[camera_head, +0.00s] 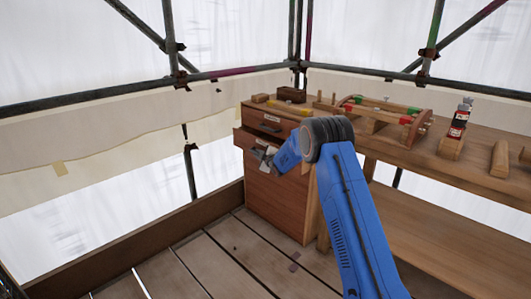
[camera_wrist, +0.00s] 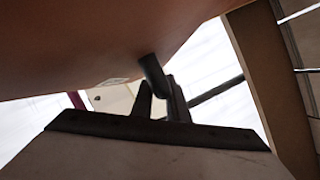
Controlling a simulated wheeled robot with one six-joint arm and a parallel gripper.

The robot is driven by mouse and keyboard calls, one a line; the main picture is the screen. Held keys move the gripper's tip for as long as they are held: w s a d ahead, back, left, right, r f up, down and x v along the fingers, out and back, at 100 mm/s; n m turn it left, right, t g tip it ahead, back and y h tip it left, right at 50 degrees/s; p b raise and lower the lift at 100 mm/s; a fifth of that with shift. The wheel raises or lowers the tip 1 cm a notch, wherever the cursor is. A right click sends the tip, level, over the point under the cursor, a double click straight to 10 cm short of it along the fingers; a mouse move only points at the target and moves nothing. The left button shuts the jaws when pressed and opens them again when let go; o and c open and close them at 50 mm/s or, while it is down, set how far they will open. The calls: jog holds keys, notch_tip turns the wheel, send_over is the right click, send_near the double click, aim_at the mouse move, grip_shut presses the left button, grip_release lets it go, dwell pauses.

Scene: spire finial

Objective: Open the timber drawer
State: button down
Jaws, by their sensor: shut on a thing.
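The wooden drawer cabinet (camera_head: 280,203) stands at the left end of the bench. Its top drawer (camera_head: 266,121) has a pale label and a dark handle and looks shut. The drawer below it (camera_head: 246,140) stands out a little from the cabinet front. My gripper (camera_head: 262,155) is at the front of this lower drawer, shut on its handle. In the wrist view my gripper (camera_wrist: 162,100) closes on a dark bar handle (camera_wrist: 153,74) under a brown wooden surface. I cannot read the labels, and my arm hides part of the cabinet.
Bare floor planks (camera_head: 215,262) lie before the cabinet. A low timber board (camera_head: 130,240) edges the floor at left.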

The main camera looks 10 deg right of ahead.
jog(key=s+a, duration=0.7)
jog(key=a, duration=0.3)
jog(key=s+a, duration=0.8)
jog(key=a, duration=0.2)
jog(key=shift+a, duration=0.2)
jog(key=c, duration=1.7)
grip_release()
jog(key=shift+w, duration=0.1)
jog(key=v, duration=1.7)
jog(key=shift+r, duration=0.1)
